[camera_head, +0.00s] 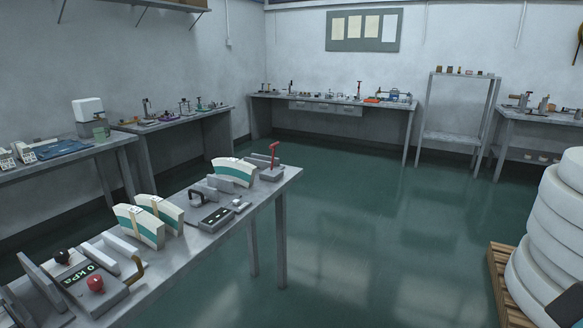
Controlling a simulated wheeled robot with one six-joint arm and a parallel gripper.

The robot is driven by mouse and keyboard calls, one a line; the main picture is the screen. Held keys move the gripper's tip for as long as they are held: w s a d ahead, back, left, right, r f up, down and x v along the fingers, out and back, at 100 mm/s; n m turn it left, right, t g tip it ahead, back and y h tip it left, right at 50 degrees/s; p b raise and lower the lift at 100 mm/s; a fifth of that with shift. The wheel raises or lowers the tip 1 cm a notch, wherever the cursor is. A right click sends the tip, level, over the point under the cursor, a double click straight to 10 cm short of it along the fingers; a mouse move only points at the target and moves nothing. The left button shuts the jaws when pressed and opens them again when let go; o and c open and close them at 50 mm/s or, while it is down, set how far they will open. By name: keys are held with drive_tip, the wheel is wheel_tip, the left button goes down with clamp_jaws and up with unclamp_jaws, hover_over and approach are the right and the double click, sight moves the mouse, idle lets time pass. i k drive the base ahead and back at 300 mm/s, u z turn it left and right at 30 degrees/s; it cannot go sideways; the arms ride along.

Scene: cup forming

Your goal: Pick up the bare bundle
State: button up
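Several fan-shaped bundles of white sheets with a teal stripe stand on the near grey bench (262,198). A front bundle (140,227) and another bundle (165,211) stand close together at the middle of the bench. A third bundle (232,172) stands apart, toward the far end, beside grey plates. Small light marks or strips show on the bundles, but I cannot tell which bundle is bare.
On the near bench stand a "0 kPa" panel (90,283) with a red knob, a dark display (216,218) and a red-handled device (273,160). White rolls (545,235) stand on a wooden pallet (498,270) at right. The green floor (370,230) between is clear.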

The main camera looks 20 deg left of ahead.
sight(242, 172)
drive_tip(key=i, duration=0.95)
drive_tip(key=u, duration=1.2)
drive_tip(key=i, duration=1.3)
drive_tip(key=u, duration=0.8)
